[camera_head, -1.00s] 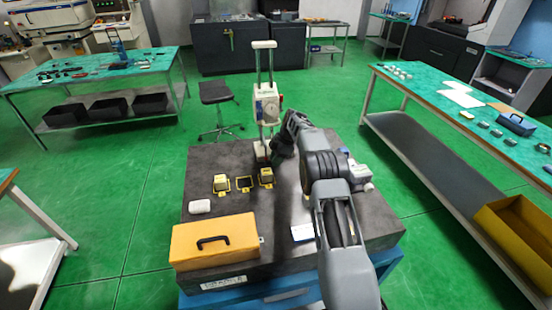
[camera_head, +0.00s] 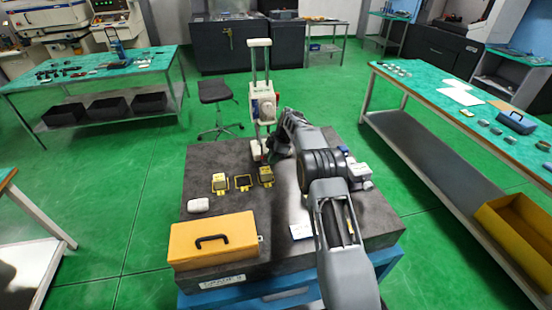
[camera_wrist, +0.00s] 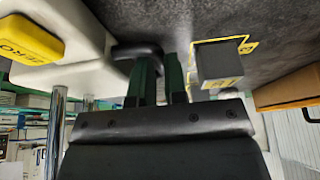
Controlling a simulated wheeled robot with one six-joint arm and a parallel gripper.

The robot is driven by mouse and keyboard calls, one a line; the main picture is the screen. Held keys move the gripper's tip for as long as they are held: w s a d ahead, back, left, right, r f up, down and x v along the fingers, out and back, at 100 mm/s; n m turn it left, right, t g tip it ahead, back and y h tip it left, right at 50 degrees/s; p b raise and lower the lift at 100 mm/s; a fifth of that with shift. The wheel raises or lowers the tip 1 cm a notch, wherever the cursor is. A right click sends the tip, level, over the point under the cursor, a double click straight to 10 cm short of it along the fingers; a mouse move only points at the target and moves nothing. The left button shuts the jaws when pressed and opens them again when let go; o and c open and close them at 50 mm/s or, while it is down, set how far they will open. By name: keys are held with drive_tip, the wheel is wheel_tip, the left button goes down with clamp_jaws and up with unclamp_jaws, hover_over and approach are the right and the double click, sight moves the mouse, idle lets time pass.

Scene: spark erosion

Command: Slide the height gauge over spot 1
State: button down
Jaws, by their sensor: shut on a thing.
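The height gauge (camera_head: 252,106) is a tall white device with two columns and a dial, standing upright at the far edge of the dark granite plate. In the wrist view its white body with a yellow ZERO button (camera_wrist: 30,40) fills the upper left. My gripper (camera_wrist: 158,68) is shut on the gauge's black handle (camera_wrist: 130,50), low on its right side. Three yellow-framed spots lie in front of the gauge: left (camera_head: 220,191), middle (camera_head: 243,189) and right (camera_head: 266,184). A grey block (camera_wrist: 215,60) stands by a yellow frame in the wrist view. Which is spot 1 is not readable.
On the granite plate (camera_head: 225,155) are a white object (camera_head: 198,205), a yellow case (camera_head: 213,241), a white card (camera_head: 301,231) and a grey-white device (camera_head: 359,172). My arm crosses its right half. A stool (camera_head: 216,92) stands behind on the floor.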

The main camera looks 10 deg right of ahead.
drive_tip(key=a+b, duration=0.1)
drive_tip(key=a, duration=1.5)
drive_tip(key=shift+a+r, duration=0.1)
drive_tip(key=shift+a, duration=0.15)
drive_tip(key=c, duration=1.6)
unclamp_jaws()
drive_tip(key=shift+o, duration=0.8)
drive_tip(key=shift+s+a, duration=0.1)
drive_tip(key=shift+a, duration=0.2)
drive_tip(key=shift+d, duration=0.35)
drive_tip(key=shift+d+r, duration=0.1)
drive_tip(key=shift+r, duration=0.1)
drive_tip(key=v, duration=1.3)
drive_tip(key=shift+p, duration=0.35)
drive_tip(key=shift+r, duration=0.1)
